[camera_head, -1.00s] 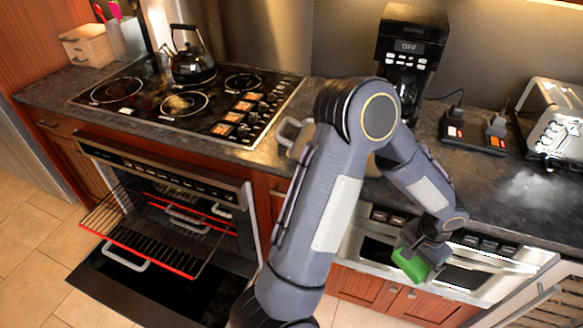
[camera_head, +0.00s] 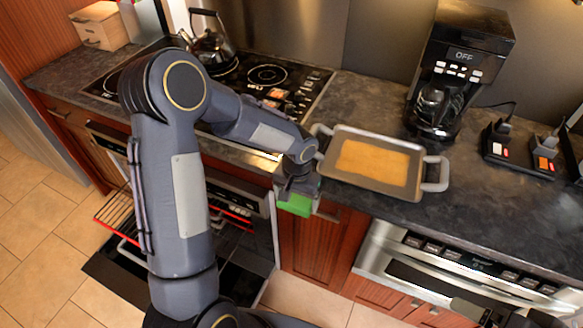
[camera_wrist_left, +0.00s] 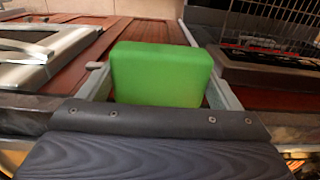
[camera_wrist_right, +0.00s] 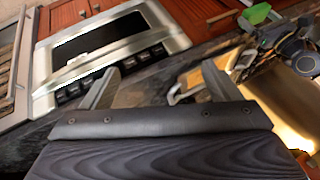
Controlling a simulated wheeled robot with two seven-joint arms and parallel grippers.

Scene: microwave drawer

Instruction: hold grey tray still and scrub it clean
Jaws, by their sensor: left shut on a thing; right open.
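The grey tray (camera_head: 345,187) lies on the dark counter between the stove and the coffee maker. It has a handle at each end and a brown patch over its bottom. My left gripper (camera_head: 297,190) is shut on a green sponge (camera_head: 294,205), in front of the tray's left end and apart from the brown patch. The sponge fills the jaws in the left wrist view (camera_wrist_left: 160,74). My right gripper (camera_wrist_right: 100,90) is open and empty in the right wrist view, with the tray (camera_wrist_right: 188,85) beyond it. In the head view only part of the right arm shows at the bottom right.
The coffee maker (camera_head: 455,70) stands behind the tray's right end. The stove (camera_head: 265,75) with a kettle (camera_head: 208,45) is at the left. Below it the oven is open with a rack (camera_head: 120,212) pulled out. A microwave drawer (camera_head: 450,270) sits under the counter at right.

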